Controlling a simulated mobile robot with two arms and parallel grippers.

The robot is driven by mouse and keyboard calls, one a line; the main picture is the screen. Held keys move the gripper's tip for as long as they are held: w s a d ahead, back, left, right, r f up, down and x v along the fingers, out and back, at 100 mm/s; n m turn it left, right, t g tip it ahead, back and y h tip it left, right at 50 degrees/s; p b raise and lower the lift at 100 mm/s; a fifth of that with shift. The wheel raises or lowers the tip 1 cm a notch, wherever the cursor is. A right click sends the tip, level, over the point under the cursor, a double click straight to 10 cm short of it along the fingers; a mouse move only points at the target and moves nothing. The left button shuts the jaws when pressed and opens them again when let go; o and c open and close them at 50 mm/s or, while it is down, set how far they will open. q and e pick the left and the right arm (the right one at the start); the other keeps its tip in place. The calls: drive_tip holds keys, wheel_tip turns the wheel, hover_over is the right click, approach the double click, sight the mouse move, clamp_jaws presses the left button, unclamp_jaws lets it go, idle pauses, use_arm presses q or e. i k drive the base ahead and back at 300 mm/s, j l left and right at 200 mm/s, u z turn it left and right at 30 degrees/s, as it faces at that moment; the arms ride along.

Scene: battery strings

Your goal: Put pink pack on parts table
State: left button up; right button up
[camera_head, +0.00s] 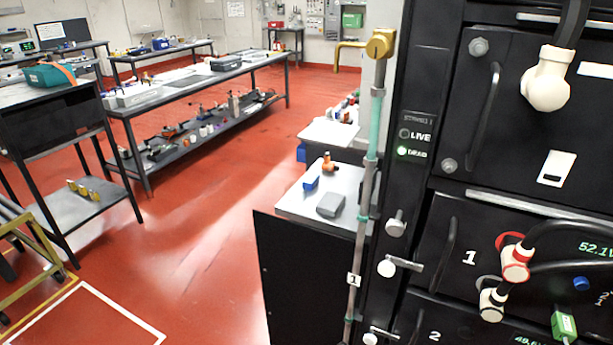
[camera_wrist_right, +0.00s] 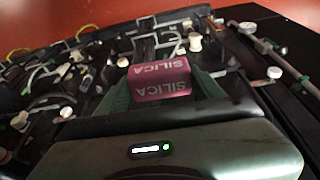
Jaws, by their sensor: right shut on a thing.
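The pink pack (camera_wrist_right: 160,72), marked SILICA, is in the right wrist view. My right gripper (camera_wrist_right: 161,88) is shut on it, with a dark green finger on each side. Neither gripper nor the pack shows in the head view. The head view shows several tables, and I cannot tell which is the parts table. A long workbench (camera_head: 137,108) with a lower shelf stands at the back left. A small grey-topped table (camera_head: 296,203) beside the rack holds a blue item (camera_head: 312,182), a grey block (camera_head: 330,205) and an orange-and-black item (camera_head: 329,163).
A tall black battery rack (camera_head: 455,205) with cables and handles fills the right of the head view. A black stand (camera_head: 62,125) with a teal case (camera_head: 49,75) is at the left. Open red floor (camera_head: 200,235) lies between them.

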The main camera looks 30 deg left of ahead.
sight(349, 189)
drive_tip(key=i+j, duration=0.1)
drive_tip(key=j, duration=0.5)
drive_tip(key=i+j, duration=0.1)
drive_tip(key=j, duration=0.5)
drive_tip(key=i+j, duration=0.1)
drive_tip(key=j, duration=0.5)
drive_tip(key=i+j, duration=0.15)
drive_tip(key=j, duration=0.45)
drive_tip(key=i+j, duration=0.1)
drive_tip(key=j, duration=0.55)
